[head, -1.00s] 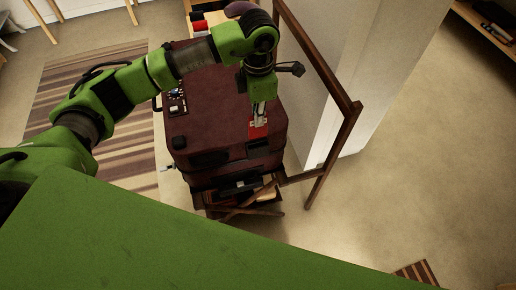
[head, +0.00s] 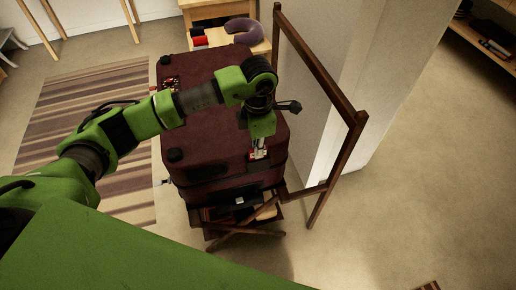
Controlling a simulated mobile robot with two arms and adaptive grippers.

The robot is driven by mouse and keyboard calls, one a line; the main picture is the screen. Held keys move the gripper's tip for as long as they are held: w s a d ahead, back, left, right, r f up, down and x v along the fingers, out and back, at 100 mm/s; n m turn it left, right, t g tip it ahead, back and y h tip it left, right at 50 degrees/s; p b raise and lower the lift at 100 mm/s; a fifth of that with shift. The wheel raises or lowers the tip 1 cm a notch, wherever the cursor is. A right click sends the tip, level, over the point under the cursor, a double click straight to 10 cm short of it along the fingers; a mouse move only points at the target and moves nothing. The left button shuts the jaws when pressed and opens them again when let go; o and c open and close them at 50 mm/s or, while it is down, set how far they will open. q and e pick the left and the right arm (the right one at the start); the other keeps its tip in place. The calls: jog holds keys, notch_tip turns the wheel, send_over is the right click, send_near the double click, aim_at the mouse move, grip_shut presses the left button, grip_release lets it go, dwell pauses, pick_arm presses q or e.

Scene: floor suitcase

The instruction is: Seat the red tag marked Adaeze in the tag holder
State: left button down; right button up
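The dark red suitcase (head: 205,125) lies on a folding wooden stand. My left gripper (head: 259,154) points down at the right part of its top, close to the front edge. Its pale fingers look closed on the red tag (head: 252,156), of which only small red parts show around them. The tag is at the spot of the black tag holder, which the gripper and tag now mostly cover. I cannot tell whether the tag is inside the holder or just above it. The name on the tag is too small to read. My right gripper is out of view.
A wooden frame (head: 320,75) stands close along the suitcase's right side, by a white wall (head: 385,80). Behind are a purple neck pillow (head: 243,30) and a red item (head: 198,42). A striped rug (head: 95,120) lies left. Floor on the right is clear.

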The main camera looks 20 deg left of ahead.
pick_arm(q)
jog(key=c, duration=2.2)
grip_release()
jog(key=shift+f, duration=0.1)
jog(key=shift+c, duration=0.2)
jog(key=shift+r+p, duration=0.35)
jog(key=shift+p, duration=0.05)
notch_tip(320, 180, up, 12)
jog(key=p, duration=0.6)
jog(key=shift+f, duration=0.2)
